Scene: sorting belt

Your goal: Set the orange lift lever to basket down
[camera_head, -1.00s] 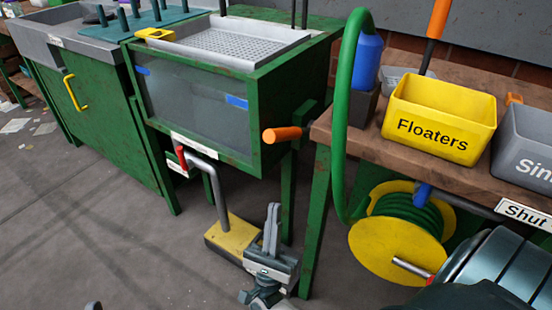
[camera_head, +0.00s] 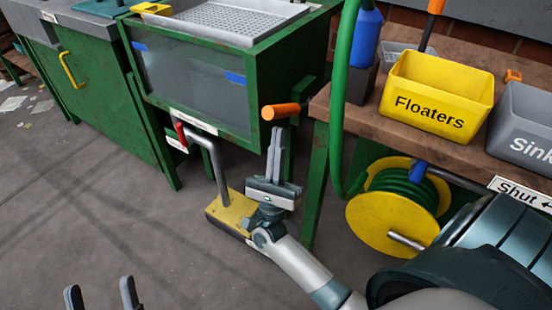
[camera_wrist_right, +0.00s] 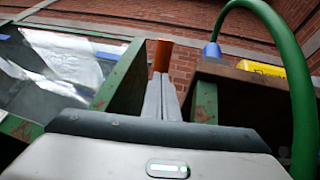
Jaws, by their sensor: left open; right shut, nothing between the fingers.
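The orange lift lever (camera_head: 286,110) sticks out at the right side of the green tank cabinet, lying roughly level, its thick end to the left. My right gripper (camera_head: 276,131) is shut and empty, pointing up just below the lever in the head view. In the right wrist view the lever's orange end (camera_wrist_right: 162,55) stands just beyond the shut fingertips (camera_wrist_right: 161,78); I cannot tell whether they touch. My left gripper (camera_head: 99,287) is open and empty at the bottom left, low in front of the floor, far from the lever.
A perforated tray (camera_head: 222,22) sits on top of the tank. A bent pipe (camera_head: 213,160) with a red end rises from a yellow base (camera_head: 233,214) beside my right arm. A green hose (camera_head: 339,110) and yellow reel (camera_head: 385,222) stand right. The yellow Floaters bin (camera_head: 437,95) sits on the bench.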

